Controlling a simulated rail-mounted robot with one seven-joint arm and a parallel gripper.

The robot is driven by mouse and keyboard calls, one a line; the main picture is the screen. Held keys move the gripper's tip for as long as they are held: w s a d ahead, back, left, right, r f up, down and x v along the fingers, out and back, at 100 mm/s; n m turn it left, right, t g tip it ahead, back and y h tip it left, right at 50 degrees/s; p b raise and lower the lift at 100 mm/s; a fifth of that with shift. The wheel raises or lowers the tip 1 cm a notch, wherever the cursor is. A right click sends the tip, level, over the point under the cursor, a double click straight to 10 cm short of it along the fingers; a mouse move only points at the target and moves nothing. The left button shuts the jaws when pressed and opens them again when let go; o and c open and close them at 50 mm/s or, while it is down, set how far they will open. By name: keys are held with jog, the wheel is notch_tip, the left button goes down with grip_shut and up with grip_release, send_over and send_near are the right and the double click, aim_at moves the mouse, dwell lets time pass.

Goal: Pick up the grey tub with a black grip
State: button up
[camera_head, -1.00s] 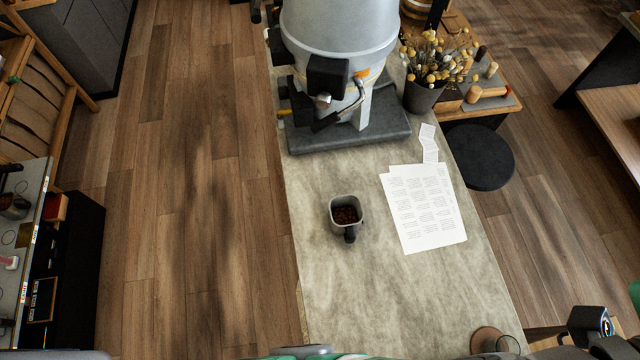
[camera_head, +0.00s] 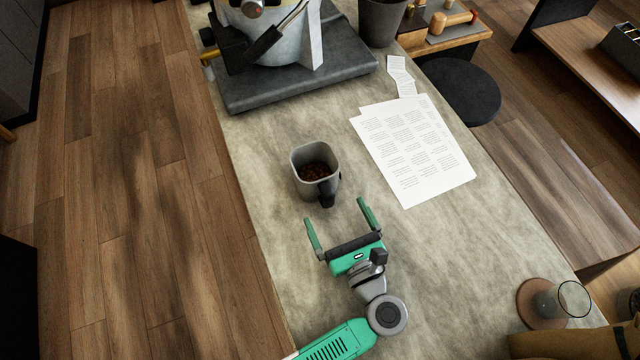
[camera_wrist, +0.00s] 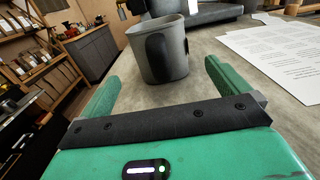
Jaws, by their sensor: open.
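The grey tub (camera_head: 303,157) stands upright on the stone-look counter in the head view, with dark brown contents inside. Its black grip (camera_head: 327,191) faces my gripper. My gripper (camera_head: 339,214) is open and empty, its two green fingers pointing at the tub from just below it in the picture. In the wrist view the tub (camera_wrist: 147,60) stands beyond the fingertips, a little left of the middle between them, with its black grip (camera_wrist: 157,60) towards me. The fingers look apart from the tub.
Printed sheets (camera_head: 415,150) lie on the counter (camera_head: 440,240) right of the tub. A large machine on a dark base (camera_head: 300,85) stands behind. A glass item on a round brown base (camera_head: 540,303) is at the lower right. The counter's left edge is near the tub.

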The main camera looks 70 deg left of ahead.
aim_at(324, 191)
jog(key=a, duration=0.2)
jog(key=a+b, duration=0.1)
jog(key=a, duration=0.2)
jog(key=s+a, duration=0.1)
jog(key=a, duration=0.1)
jog(key=shift+a, duration=0.2)
jog(key=c, duration=1.2)
